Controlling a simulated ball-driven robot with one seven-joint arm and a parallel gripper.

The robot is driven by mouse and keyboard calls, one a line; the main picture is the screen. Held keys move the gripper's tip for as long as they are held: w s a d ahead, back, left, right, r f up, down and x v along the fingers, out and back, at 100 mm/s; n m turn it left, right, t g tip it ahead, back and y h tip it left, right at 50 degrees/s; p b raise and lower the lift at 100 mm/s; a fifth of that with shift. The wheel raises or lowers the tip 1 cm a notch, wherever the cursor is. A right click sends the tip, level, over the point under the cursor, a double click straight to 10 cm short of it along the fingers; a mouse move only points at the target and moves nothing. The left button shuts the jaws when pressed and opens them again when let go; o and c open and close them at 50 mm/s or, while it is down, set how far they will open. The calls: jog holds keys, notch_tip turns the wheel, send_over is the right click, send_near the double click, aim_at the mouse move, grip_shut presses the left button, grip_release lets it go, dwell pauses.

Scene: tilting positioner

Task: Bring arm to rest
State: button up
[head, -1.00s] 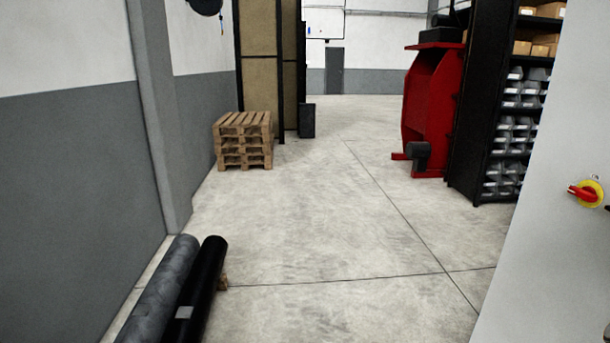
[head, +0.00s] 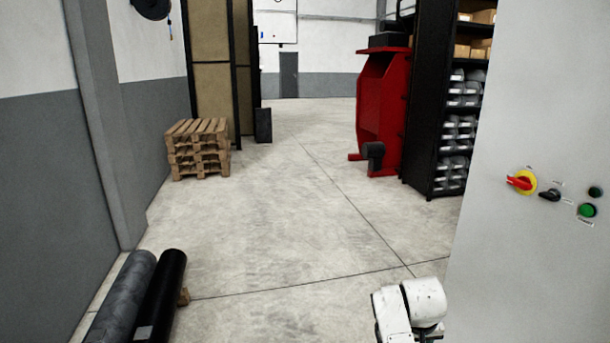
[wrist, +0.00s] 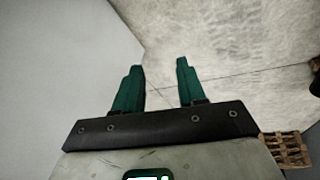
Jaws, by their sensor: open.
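My gripper (wrist: 160,80) shows in the wrist view with its two green fingers apart and nothing between them. Beyond the fingers is bare concrete floor, with a pale grey surface on the left. In the head view a white part of my arm (head: 410,308) shows at the bottom, right of the middle. The gripper itself does not show in the head view.
A grey cabinet (head: 545,265) with a red-yellow switch (head: 521,182) stands close on the right. Two dark rolls (head: 140,295) lie at lower left. Stacked pallets (head: 198,150), a red machine (head: 383,105) and a black shelf (head: 425,130) stand farther off. The middle floor is clear.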

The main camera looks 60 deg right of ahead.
jog(key=w+a+f+n+t+y, duration=0.1)
jog(key=w+a+f+n, duration=0.15)
jog(key=a, duration=0.65)
jog(key=w+a+f+n+y, duration=0.1)
jog(key=w+a+f+n, duration=0.2)
jog(key=a, duration=0.6)
jog(key=s+a+n+y, duration=0.1)
jog(key=s+a+n, duration=0.1)
jog(key=a, duration=0.5)
jog(key=s+a+n, duration=0.2)
jog(key=a+n, duration=0.2)
jog(key=a, duration=0.4)
jog(key=shift+s+a+y, duration=0.15)
jog(key=shift+s+y, duration=0.1)
jog(key=shift+y, duration=0.15)
jog(key=shift+r, duration=0.1)
